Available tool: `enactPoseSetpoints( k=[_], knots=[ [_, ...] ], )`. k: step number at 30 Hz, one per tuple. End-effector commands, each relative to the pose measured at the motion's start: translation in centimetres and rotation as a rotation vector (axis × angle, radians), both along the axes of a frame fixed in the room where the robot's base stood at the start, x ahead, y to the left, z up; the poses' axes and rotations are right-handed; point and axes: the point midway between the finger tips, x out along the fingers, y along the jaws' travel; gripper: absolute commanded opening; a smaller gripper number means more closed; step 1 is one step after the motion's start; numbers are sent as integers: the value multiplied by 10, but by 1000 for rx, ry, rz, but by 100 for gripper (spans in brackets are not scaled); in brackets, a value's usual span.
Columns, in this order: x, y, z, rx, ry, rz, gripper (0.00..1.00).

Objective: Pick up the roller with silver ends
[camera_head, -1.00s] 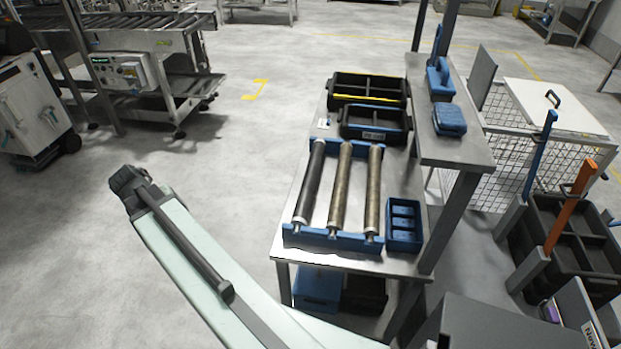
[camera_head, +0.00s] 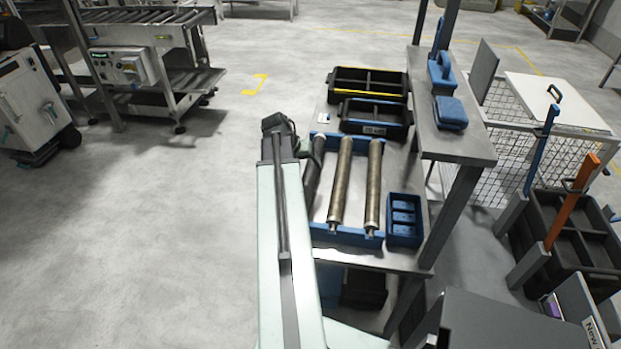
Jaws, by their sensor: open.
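Three rollers lie side by side in a blue cradle (camera_head: 346,239) on a metal table. The left roller (camera_head: 313,185) is dark, and my arm hides much of it. The middle roller (camera_head: 341,185) and right roller (camera_head: 373,188) are brownish, with greyish metal tips at their near ends. Which one the task means by silver ends is hard to tell; the dark one showed pale end bands a second ago. My gripper (camera_head: 308,150) is open at the arm's far end, above the far left of the cradle, partly hidden by the arm. It appears to hold nothing.
A small blue bin (camera_head: 404,229) stands right of the rollers. Two black crates (camera_head: 374,118) (camera_head: 368,73) stand behind them. A raised metal shelf (camera_head: 460,146) with blue items flanks the right side. Open floor lies to the left.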

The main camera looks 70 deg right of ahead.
Motion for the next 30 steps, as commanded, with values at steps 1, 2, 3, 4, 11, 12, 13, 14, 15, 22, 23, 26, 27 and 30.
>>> enactPoseSetpoints(
  k=[1,2,3,4,11,12,13,14,15,22,23,26,27,30],
  knots=[
    [0,0,0,0,0,0,71],
    [0,0,-1,0,0,0,71],
    [0,-1,-5,0,0,0,71],
    [0,-2,-8,0,0,0,71],
    [-3,-14,-47,0,-1,-2,71],
    [-4,-16,-50,0,-1,-2,71],
    [-5,-17,-51,0,-1,-2,71],
    [-5,-18,-51,0,-1,-2,71],
    [-6,-18,-50,0,0,-1,71],
    [-5,-18,-47,0,0,0,48],
    [-5,-18,-47,0,0,0,40],
    [-5,-17,-47,0,0,0,12],
    [-5,-17,-47,0,0,0,1],
    [-5,-17,-47,0,0,0,0]
  ],
)
